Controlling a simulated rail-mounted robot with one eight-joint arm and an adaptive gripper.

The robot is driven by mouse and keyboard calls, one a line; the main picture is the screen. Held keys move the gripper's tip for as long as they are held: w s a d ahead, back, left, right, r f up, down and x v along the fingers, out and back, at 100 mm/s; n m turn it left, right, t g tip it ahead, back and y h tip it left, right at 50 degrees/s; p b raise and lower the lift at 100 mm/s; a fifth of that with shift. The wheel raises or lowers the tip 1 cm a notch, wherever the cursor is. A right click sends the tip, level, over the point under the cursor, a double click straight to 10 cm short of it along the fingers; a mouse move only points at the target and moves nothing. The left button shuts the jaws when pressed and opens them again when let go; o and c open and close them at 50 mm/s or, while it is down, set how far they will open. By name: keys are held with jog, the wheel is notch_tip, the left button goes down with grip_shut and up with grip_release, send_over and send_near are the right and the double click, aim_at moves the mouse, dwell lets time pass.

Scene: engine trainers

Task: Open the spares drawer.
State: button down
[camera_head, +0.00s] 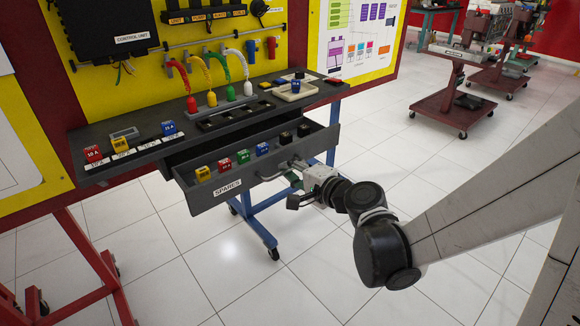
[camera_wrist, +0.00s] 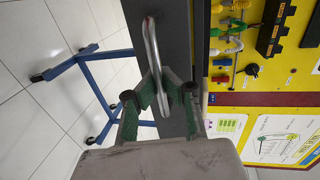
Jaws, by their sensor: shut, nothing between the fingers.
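The spares drawer (camera_head: 256,188), dark grey with a "SPARES" label (camera_head: 228,189), stands pulled out from under the bench top, its inside showing. A row of yellow, red, green, blue and black blocks sits in it. Its metal bar handle (camera_head: 272,177) is on the front, right of the label; it also shows in the wrist view (camera_wrist: 150,42). My gripper (camera_head: 297,184) is at the handle's right end, in front of the drawer. In the wrist view its green fingers (camera_wrist: 163,78) are shut close by the handle's lower end; whether they touch it is unclear.
Blue wheeled legs (camera_head: 262,225) stand below. A red frame (camera_head: 95,262) is at lower left. The tiled floor in front is clear.

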jog(key=c, duration=1.8)
grip_release()
jog(key=v, duration=1.2)
